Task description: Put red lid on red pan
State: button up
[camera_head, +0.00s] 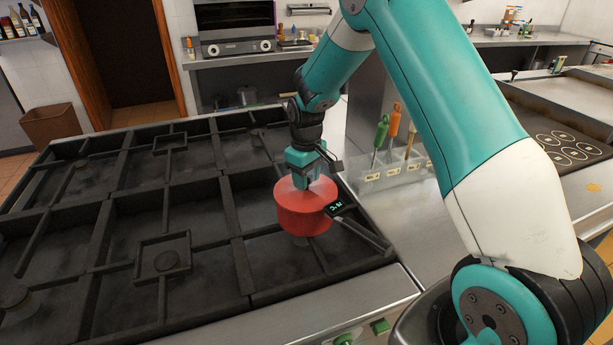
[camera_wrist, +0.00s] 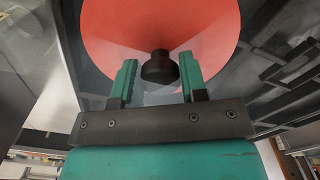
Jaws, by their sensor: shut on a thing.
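The red pan (camera_head: 303,222) stands on the black grill grate, with its dark handle (camera_head: 362,232) pointing to the lower right. The red lid (camera_head: 290,193) is level on top of the pan or just over it; I see no clear gap, but cannot tell if it is fully seated. My gripper (camera_head: 307,181) points down over the lid's middle and is shut on its black knob. In the wrist view the knob (camera_wrist: 160,68) is between the two teal fingers of my gripper (camera_wrist: 158,80), with the red lid (camera_wrist: 160,22) behind it. The pan's inside is hidden.
The slatted black grate (camera_head: 165,210) spreads to the left with free room. A steel counter edge (camera_head: 365,300) runs in front.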

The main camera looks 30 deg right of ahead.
jog(key=shift+f, duration=0.15)
jog(key=o, duration=1.1)
notch_tip(320, 180, up, 18)
jog(key=b, duration=0.3)
jog(key=shift+f+b, duration=0.25)
jog(key=shift+b, duration=0.15)
jog(key=s+a+n+y, duration=0.1)
jog(key=s+a, duration=0.5)
jog(key=s, duration=0.4)
jog(key=s+a+f+n+y, duration=0.1)
jog(key=s+a, duration=0.5)
jog(key=s, duration=0.4)
jog(key=s+a+f+n+y, duration=0.1)
jog(key=s+a+y, duration=0.1)
jog(key=s+a, duration=0.4)
jog(key=s, duration=0.4)
jog(key=shift+s+a+b, duration=0.15)
jog(key=shift+a+b, duration=0.15)
jog(key=shift+a, duration=0.1)
